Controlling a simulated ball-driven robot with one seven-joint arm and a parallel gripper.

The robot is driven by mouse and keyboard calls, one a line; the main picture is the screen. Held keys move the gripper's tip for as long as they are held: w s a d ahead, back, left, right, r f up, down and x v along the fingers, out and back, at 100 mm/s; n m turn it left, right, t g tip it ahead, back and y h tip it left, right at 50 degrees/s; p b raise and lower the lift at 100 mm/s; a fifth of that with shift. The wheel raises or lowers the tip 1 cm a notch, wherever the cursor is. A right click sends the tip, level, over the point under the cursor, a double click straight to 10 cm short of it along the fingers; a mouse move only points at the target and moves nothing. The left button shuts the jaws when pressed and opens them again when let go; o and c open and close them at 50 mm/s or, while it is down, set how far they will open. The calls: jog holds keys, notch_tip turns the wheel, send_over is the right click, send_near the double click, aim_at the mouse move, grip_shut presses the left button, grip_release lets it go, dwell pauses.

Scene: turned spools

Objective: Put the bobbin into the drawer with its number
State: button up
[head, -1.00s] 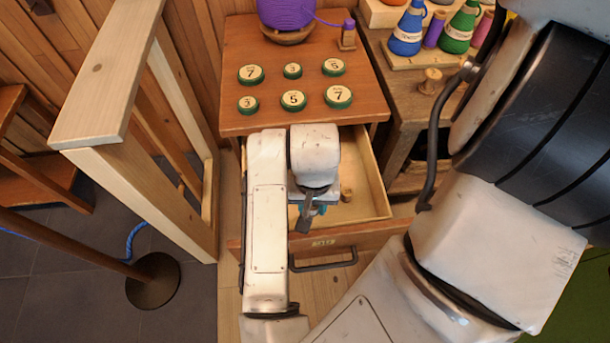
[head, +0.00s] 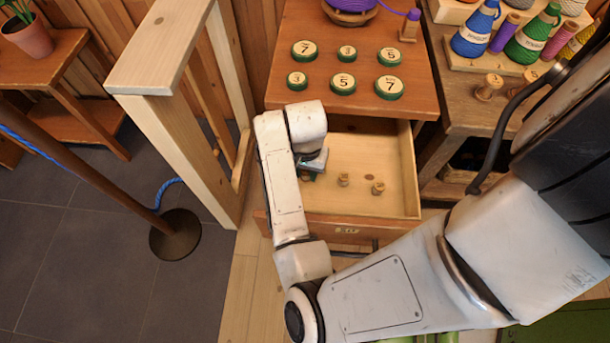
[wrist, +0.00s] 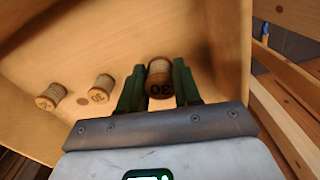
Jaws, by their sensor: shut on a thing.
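My gripper (wrist: 158,88) is shut on a wooden bobbin (wrist: 159,76) whose end reads 30, held between the green fingers inside the open drawer. Whether the bobbin touches the drawer floor I cannot tell. In the head view my gripper (head: 310,170) is at the left of the drawer, largely hidden by my arm, and the held bobbin is hard to make out. The open drawer (head: 398,165) has a pale wood inside and a small label (head: 347,230) on its front, too small to read. Two more bobbins (head: 343,180) (head: 378,188) stand in it, right of my gripper.
Thread cones (head: 475,30) stand on a side bench at the right. A wooden frame (head: 165,45) and a post base (head: 175,234) stand left.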

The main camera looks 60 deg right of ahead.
jog(key=shift+w+d+f, duration=0.1)
jog(key=shift+w+f, duration=0.1)
jog(key=shift+f, duration=1.6)
jog(key=shift+f+b, duration=0.15)
jog(key=shift+b, duration=0.15)
jog(key=o, duration=1)
notch_tip(320, 180, up, 12)
jog(key=shift+r+p, duration=0.15)
jog(key=shift+p, duration=0.8)
